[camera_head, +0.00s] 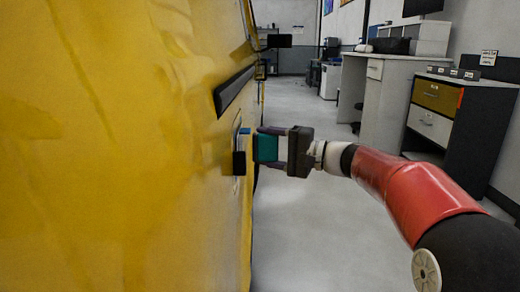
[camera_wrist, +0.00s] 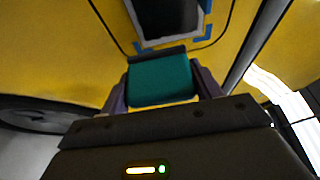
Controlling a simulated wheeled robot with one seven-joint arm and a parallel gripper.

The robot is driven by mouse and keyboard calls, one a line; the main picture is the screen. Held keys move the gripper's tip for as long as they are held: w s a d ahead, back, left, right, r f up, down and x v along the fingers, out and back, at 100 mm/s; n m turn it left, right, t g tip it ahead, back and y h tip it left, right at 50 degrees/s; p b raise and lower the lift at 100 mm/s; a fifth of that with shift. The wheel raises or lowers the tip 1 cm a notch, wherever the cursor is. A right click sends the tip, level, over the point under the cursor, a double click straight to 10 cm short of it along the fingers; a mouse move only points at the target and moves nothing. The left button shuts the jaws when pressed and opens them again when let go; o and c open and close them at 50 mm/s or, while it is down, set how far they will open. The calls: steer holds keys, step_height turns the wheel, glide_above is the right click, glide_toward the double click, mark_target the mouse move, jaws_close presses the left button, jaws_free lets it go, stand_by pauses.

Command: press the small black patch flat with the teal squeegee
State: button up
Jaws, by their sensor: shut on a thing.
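The teal squeegee (camera_head: 267,148) is held between the fingers of my gripper (camera_head: 270,147). In the wrist view the squeegee (camera_wrist: 160,82) shows as a teal block with a dark edge on its far side, between the two fingers of my gripper (camera_wrist: 162,92). The small black patch (camera_head: 239,163) is on the yellow side panel, just left of the squeegee in the head view. In the wrist view a dark patch (camera_wrist: 168,17) with a pale border lies just beyond the squeegee's edge. Whether the squeegee touches it I cannot tell.
The yellow vehicle side (camera_head: 130,150) fills the left, with a black handle (camera_head: 234,89) above the patch. Blue tape pieces (camera_wrist: 203,37) sit around the patch. A grey floor (camera_head: 300,230) is open to the right. Cabinets (camera_head: 435,110) stand at the far right.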

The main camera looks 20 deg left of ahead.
steer(key=d, duration=0.2)
steer(key=w+d, duration=0.1)
steer(key=d, duration=0.1)
steer(key=shift+d, duration=0.2)
steer(key=w+d+f+m+t, duration=0.1)
steer(key=d+f, duration=0.4)
steer(key=f, duration=0.3)
steer(key=w+d+f+t+h, duration=0.15)
steer(key=d+f, duration=0.25)
steer(key=f, duration=0.4)
steer(key=w+d+f+m+y, duration=0.1)
steer(key=d+f, duration=0.4)
steer(key=f, duration=0.3)
steer(key=s+d+f+m+t+h, duration=0.1)
steer(key=s+d+f, duration=0.4)
steer(key=f, duration=0.5)
steer(key=s+d+f+m+t+h, duration=0.1)
steer(key=s+d+f+m+t, duration=0.1)
steer(key=s+d+f+t, duration=0.2)
steer(key=s+d+f, duration=0.1)
steer(key=d+f, duration=0.2)
steer(key=f, duration=0.3)
steer(key=shift+d+h+p, duration=0.3)
steer(key=shift+h, duration=0.05)
